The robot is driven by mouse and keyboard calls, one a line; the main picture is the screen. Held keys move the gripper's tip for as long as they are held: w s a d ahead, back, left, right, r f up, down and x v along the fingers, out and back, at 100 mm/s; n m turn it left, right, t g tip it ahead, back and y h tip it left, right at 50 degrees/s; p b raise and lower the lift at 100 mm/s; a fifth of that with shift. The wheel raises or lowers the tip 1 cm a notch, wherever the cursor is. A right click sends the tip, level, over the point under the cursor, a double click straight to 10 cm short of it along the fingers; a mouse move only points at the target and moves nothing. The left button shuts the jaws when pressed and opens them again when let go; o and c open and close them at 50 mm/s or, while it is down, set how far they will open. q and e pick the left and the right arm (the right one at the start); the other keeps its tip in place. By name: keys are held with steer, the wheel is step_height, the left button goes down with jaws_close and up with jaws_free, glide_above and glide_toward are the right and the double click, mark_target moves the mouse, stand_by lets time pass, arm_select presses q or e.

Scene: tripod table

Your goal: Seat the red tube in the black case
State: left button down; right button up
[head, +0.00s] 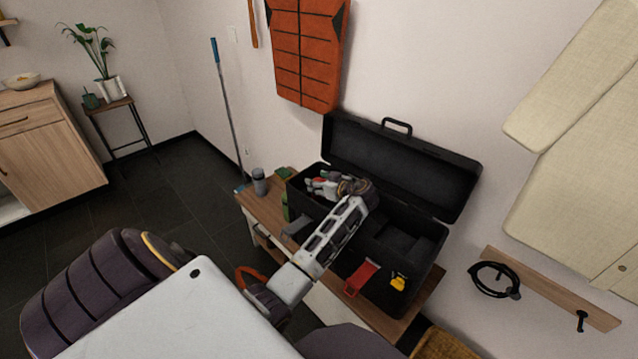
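The black case (400,168) stands open on a wooden bench, its lid raised toward the wall. My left gripper (318,187) is over the left part of the open case and points left. A small patch of red (319,181) shows at its fingers. It is too small to tell whether this is the red tube or part of the hand, or whether the fingers are closed on it. A red piece (361,277) and a yellow piece (399,283) show at the case's front. My forearm hides part of the case's inside. My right gripper is not in view.
The bench (250,203) has a grey canister (259,182) and green items at its left end. An orange padded panel (308,50) hangs above the case. A rail with a coiled black cable (492,280) is at right. The floor at left is clear.

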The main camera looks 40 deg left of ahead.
arm_select(q)
steer(key=c, duration=1)
jaws_free()
steer(key=shift+f, duration=0.1)
steer(key=o, duration=0.4)
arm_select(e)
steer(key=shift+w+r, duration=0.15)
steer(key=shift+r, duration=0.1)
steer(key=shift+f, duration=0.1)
arm_select(q)
steer(key=shift+d, duration=0.15)
steer(key=p+v, duration=0.1)
steer(key=v, duration=1)
steer(key=shift+d+r, duration=0.3)
steer(key=shift+r, duration=0.05)
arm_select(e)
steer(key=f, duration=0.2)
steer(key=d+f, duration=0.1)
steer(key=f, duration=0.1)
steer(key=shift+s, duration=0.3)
